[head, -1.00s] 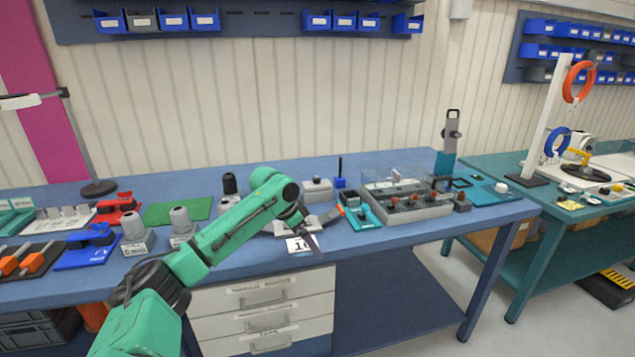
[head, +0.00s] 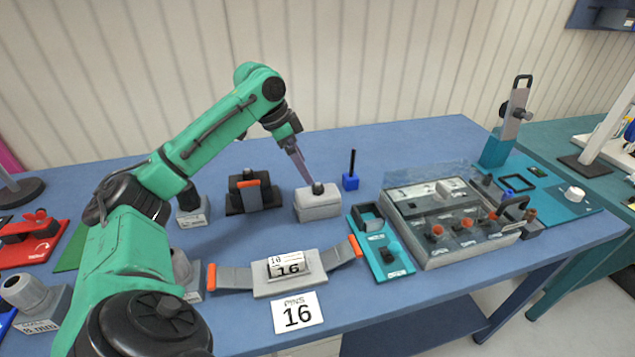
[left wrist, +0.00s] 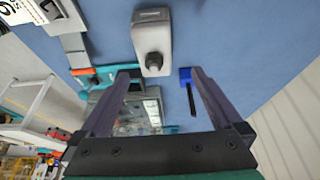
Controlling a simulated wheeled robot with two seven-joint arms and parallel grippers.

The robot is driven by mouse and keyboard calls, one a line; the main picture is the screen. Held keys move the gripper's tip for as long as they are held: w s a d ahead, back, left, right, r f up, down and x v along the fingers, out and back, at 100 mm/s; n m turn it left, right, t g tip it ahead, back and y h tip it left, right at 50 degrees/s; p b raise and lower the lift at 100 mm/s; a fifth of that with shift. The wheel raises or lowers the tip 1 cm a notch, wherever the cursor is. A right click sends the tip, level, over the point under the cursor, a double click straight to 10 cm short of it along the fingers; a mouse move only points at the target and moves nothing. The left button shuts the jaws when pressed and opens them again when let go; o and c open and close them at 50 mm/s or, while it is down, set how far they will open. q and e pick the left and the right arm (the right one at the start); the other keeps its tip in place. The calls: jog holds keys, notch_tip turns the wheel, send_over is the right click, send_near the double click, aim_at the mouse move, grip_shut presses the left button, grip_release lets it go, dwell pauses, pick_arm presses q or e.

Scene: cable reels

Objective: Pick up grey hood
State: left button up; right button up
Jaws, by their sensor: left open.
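The grey hood (head: 318,204) is a light grey box with a dark round gland on top. It stands upright on the blue table, behind the grey cradle with orange ends. It also shows at the top of the left wrist view (left wrist: 151,30), its dark gland towards my fingers. My left gripper (head: 303,172) points down from above, its tips close over the gland in the head view. In the left wrist view the open, empty jaws (left wrist: 163,74) have the gland roughly between them. Whether a finger touches the hood cannot be told. My right gripper is not in view.
A blue block with a black rod (head: 350,178) stands just right of the hood. A black part with an orange lever (head: 252,193) is left of it. The cradle labelled 16 (head: 290,272) lies in front. A tray with a clear lid (head: 445,250) stands right.

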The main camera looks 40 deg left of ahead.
aim_at(316, 190)
pick_arm(q)
jog(key=d+f, duration=0.2)
jog(key=f, duration=0.1)
jog(key=d+f+p, duration=0.1)
jog(key=shift+w+f, duration=0.15)
jog(key=shift+f, duration=0.15)
jog(key=x, duration=0.2)
jog(key=p+x, duration=0.1)
jog(key=x, duration=0.1)
jog(key=a+p+x, duration=0.1)
jog(key=x, duration=0.2)
jog(key=shift+w+f, duration=0.15)
jog(key=shift+w, duration=0.15)
jog(key=shift+w+d+f, duration=0.1)
jog(key=shift+f, duration=0.3)
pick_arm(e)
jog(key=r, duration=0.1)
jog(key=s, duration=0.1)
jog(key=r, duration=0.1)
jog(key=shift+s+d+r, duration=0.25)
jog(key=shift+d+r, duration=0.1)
pick_arm(q)
jog(key=c, duration=1.5)
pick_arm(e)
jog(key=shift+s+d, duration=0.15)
pick_arm(q)
jog(key=shift+r, duration=0.1)
